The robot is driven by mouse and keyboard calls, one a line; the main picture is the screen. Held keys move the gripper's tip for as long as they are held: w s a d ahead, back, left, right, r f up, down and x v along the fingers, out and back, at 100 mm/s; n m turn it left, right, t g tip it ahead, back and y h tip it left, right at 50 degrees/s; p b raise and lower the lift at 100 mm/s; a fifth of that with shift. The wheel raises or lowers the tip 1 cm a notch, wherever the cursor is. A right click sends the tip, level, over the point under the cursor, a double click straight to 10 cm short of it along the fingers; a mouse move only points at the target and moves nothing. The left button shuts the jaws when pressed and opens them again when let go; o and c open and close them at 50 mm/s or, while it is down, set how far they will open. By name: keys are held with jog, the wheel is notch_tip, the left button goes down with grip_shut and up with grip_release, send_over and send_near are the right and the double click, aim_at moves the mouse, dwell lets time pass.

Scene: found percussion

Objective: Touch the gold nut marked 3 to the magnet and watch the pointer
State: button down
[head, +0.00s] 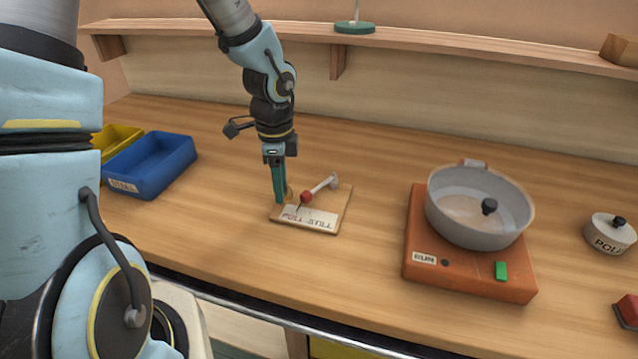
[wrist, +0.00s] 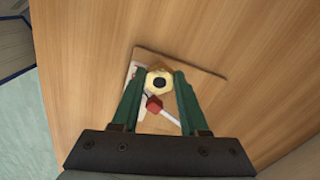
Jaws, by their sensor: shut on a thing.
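My gripper (head: 281,195) is shut on a gold nut (wrist: 168,76), with its green fingers on either side of it. The nut's dark hole faces the wrist camera; no number can be read on it. In the head view the nut (head: 289,190) shows as a small gold edge beside the fingers, low over the left of a small wooden board. A red-tipped piece, which looks like the magnet (head: 306,197), sits on a pale rod just right of the nut. In the wrist view the red piece (wrist: 154,105) is close to the nut; I cannot tell if they touch.
The wooden board (head: 338,210) has a white label reading "PULL" and "STILL". Blue (head: 165,165) and yellow (head: 117,138) bins stand at left. An orange base (head: 465,277) with a grey pan (head: 470,228) is at right, and a grey lidded pot (head: 609,236) lies farther right.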

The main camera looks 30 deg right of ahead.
jog(key=shift+w+a+r+p, duration=0.1)
jog(key=shift+w+a+p, duration=0.45)
jog(key=shift+w+a, duration=0.5)
notch_tip(320, 180, up, 8)
jog(key=p, duration=0.5)
